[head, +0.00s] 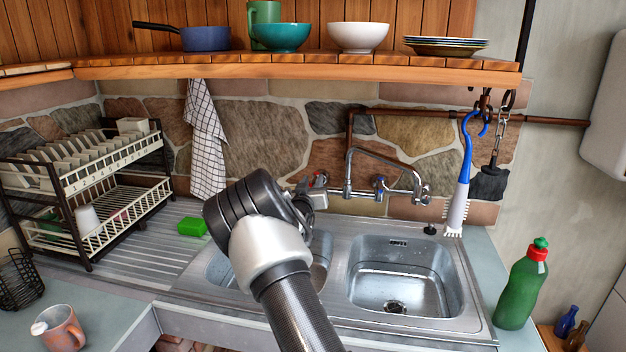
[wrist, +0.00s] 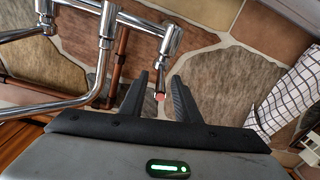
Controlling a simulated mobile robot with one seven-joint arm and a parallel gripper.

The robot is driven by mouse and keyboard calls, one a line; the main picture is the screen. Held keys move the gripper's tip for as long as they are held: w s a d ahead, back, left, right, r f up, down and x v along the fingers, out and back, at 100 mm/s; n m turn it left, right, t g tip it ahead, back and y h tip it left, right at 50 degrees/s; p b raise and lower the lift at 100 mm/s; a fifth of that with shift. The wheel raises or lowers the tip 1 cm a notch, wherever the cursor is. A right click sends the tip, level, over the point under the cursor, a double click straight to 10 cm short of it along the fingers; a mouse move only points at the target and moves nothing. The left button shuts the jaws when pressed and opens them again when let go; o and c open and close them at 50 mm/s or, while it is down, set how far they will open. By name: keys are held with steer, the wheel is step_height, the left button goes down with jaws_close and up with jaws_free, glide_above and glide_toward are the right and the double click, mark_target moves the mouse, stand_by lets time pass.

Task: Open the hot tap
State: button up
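The hot tap (head: 320,178), a chrome handle with a red mark, sits at the left end of the chrome mixer (head: 350,190) on the stone wall behind the sink. In the wrist view the hot tap (wrist: 171,45) points toward my gripper, its red-marked tip between the two black fingers. My gripper (wrist: 160,100) is open, one finger on each side of that tip; I cannot tell whether either touches it. In the head view my gripper (head: 314,192) is at the hot tap and my wrist partly hides it. The blue-marked cold tap (head: 380,185) is to the right.
The spout (head: 385,155) arches over the mixer. The right sink basin (head: 400,285) is empty. A blue-and-white brush (head: 460,185) hangs at right. A checked towel (head: 206,140) hangs at left, a green sponge (head: 192,226) below it. The shelf (head: 300,66) overhangs above.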

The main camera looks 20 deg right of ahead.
steer(key=shift+x, duration=0.85)
jaws_close()
